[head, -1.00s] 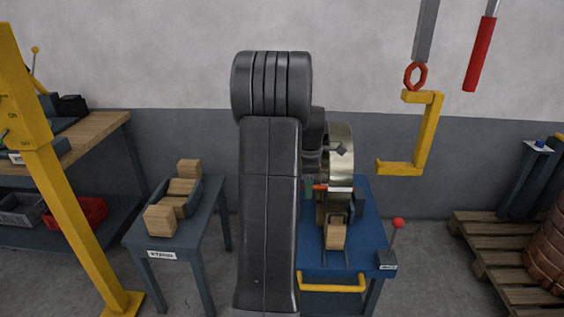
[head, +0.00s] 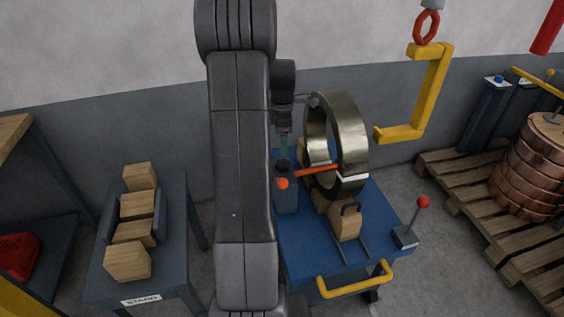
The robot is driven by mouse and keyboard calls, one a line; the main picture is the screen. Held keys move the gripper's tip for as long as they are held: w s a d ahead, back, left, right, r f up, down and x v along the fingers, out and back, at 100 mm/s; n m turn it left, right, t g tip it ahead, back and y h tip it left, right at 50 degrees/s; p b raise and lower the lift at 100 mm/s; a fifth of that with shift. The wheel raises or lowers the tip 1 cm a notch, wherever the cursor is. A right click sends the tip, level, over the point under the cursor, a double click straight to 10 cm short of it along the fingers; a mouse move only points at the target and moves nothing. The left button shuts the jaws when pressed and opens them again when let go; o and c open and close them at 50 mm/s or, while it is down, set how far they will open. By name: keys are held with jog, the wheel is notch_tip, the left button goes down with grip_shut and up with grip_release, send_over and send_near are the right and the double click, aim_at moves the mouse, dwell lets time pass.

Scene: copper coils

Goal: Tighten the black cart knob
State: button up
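The blue cart (head: 305,258) stands just right of my arm and carries an upright brass-coloured ring (head: 350,135) on wooden blocks. A dark post stands at the cart's left side, with a small black knob (head: 283,166) on its top. My gripper (head: 284,146) points down just above the black knob, partly hidden beside my arm. Its fingers are too small to tell whether they are open or touching the knob. An orange lever (head: 318,171) with a ball end runs from the post across the ring.
A stand (head: 177,267) with wooden blocks is at left. A yellow C-hook (head: 432,92) hangs at upper right. A red-knobbed lever (head: 423,202) rises at the cart's right corner. A pallet (head: 490,215) with a copper coil (head: 530,172) stands at far right.

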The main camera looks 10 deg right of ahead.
aim_at(282, 163)
notch_tip(282, 163, down, 10)
jog(key=shift+r+b, duration=0.25)
jog(key=shift+b, duration=0.05)
jog(key=shift+c, duration=0.4)
jog(key=c, duration=0.9)
